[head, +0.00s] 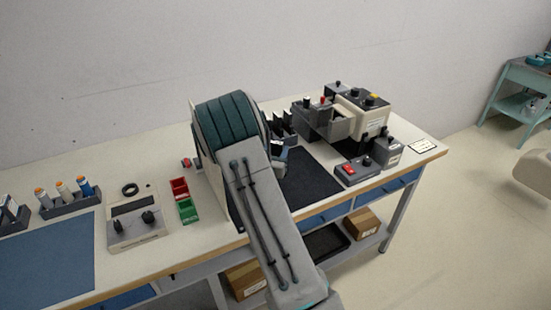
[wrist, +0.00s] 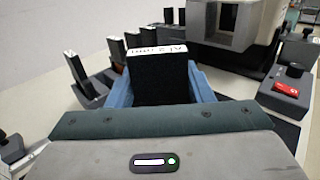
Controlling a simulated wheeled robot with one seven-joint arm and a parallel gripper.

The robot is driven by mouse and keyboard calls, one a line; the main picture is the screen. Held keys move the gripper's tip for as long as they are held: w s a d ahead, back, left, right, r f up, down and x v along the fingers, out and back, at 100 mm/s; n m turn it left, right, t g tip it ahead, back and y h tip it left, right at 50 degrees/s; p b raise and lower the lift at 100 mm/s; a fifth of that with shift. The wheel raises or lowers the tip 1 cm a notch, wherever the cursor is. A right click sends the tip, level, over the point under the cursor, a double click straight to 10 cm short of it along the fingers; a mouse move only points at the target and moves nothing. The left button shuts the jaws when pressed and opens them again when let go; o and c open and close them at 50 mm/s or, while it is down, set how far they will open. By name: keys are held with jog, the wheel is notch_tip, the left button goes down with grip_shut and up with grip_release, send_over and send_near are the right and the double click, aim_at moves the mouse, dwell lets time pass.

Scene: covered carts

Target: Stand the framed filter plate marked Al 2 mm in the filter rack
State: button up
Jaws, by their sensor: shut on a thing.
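The framed filter plate (wrist: 160,82) is black with a white label strip reading Al 2 mm, upside down in the wrist view. My gripper (wrist: 161,92) is shut on it, with blue fingers on both sides. The plate's lower part is hidden behind my gripper's body. In the head view my arm hides the plate and most of my gripper; a bit of blue finger shows. A grey rack (wrist: 97,88) with several dark, white-topped plates (wrist: 116,47) stands beyond and left of the held plate. It is partly visible in the head view (head: 287,128), behind my arm.
A beige and grey instrument (head: 360,118) with knobs stands right of the rack. A grey box with a red switch (head: 357,171) and another control box (head: 388,150) stand at the bench's right. A dark mat (head: 312,178) lies clear in front.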

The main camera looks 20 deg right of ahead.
jog(key=shift+f+p, duration=0.55)
jog(key=shift+f, duration=1.4)
jog(key=shift+f, duration=0.15)
jog(key=o, duration=1)
jog(key=shift+o, duration=0.2)
